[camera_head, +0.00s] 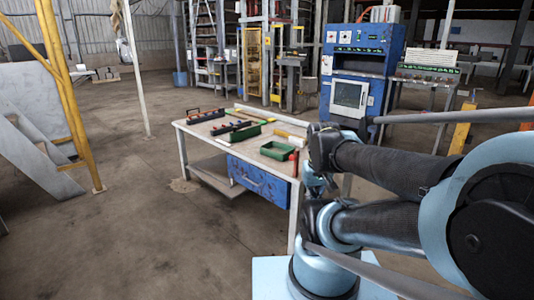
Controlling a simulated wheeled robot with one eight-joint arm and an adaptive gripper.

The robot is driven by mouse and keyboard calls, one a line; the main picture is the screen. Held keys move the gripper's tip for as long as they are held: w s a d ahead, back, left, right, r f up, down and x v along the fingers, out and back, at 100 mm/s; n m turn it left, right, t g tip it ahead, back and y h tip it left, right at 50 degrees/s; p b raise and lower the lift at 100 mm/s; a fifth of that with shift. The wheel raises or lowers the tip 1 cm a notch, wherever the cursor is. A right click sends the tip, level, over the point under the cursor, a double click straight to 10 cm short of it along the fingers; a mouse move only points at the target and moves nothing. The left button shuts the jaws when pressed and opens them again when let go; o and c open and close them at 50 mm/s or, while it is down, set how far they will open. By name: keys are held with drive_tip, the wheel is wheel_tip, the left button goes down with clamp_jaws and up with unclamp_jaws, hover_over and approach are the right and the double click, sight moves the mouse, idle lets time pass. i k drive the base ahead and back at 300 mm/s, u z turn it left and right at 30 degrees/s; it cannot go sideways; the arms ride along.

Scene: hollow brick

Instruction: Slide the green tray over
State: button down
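A green tray (278,150) sits on the right part of the worktable (193,135), close to its front right corner. It looks empty. A second green tray-like piece (245,133) lies to its left with dark items beside it. My arm fills the right of the view, well in front of and to the right of the table. My gripper cannot be made out; the arm's own links hide it or it is outside the picture.
Dark tool-like items (205,116) lie at the table's left. A red object (294,157) stands right of the tray. A blue drawer (259,180) hangs under the table. A blue machine (352,75) stands behind. The floor (150,240) front left is clear.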

sight(279, 151)
drive_tip(key=k, duration=0.65)
drive_tip(key=z, duration=0.35)
drive_tip(key=i, duration=1.9)
drive_tip(key=u, duration=0.55)
